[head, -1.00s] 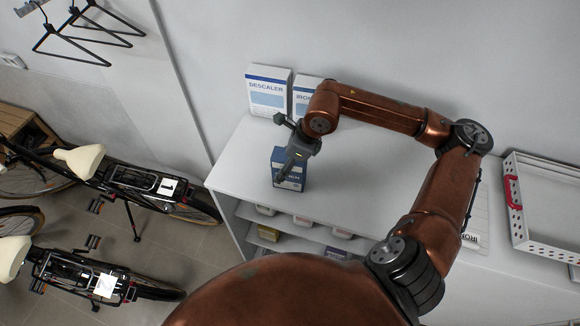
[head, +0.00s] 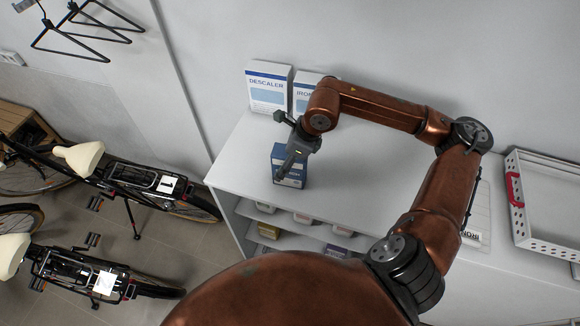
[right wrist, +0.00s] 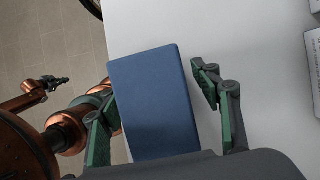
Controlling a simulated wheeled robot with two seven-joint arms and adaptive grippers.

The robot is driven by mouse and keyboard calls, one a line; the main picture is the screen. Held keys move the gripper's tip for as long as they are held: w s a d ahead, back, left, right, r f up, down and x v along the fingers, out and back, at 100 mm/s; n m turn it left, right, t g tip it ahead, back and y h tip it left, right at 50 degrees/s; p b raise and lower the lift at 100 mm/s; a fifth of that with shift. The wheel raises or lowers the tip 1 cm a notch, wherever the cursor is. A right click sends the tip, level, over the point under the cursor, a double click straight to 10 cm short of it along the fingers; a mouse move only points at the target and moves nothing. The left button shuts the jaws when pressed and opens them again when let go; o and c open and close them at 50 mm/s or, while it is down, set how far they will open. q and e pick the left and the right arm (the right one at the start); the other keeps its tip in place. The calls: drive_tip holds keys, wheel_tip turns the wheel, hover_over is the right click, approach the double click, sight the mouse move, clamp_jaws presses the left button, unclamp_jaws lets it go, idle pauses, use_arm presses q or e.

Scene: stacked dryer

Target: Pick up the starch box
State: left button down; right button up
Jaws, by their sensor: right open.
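The starch box is the blue box with a white-lettered label (head: 291,178), standing on the white counter near its left end. My right gripper partly covers it and its lettering in the head view. My right gripper (head: 284,148) is open over it. In the right wrist view the plain blue face of the box (right wrist: 155,100) lies between the two green-padded fingers of the gripper (right wrist: 160,108). The left finger is close to or touching the box side; a gap shows at the right finger. What seems to be my left gripper (right wrist: 54,82) shows small at the left of the wrist view.
A descaler box (head: 268,90) and another white box (head: 303,93) stand behind against the wall. A clipboard (head: 473,218) and a white tray (head: 545,215) lie to the right. Shelves below hold small boxes (head: 302,217). Bicycles (head: 130,185) stand at left.

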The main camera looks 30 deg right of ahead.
idle(0.5)
drive_tip(key=c, duration=1.5)
drive_tip(key=shift+c, duration=0.2)
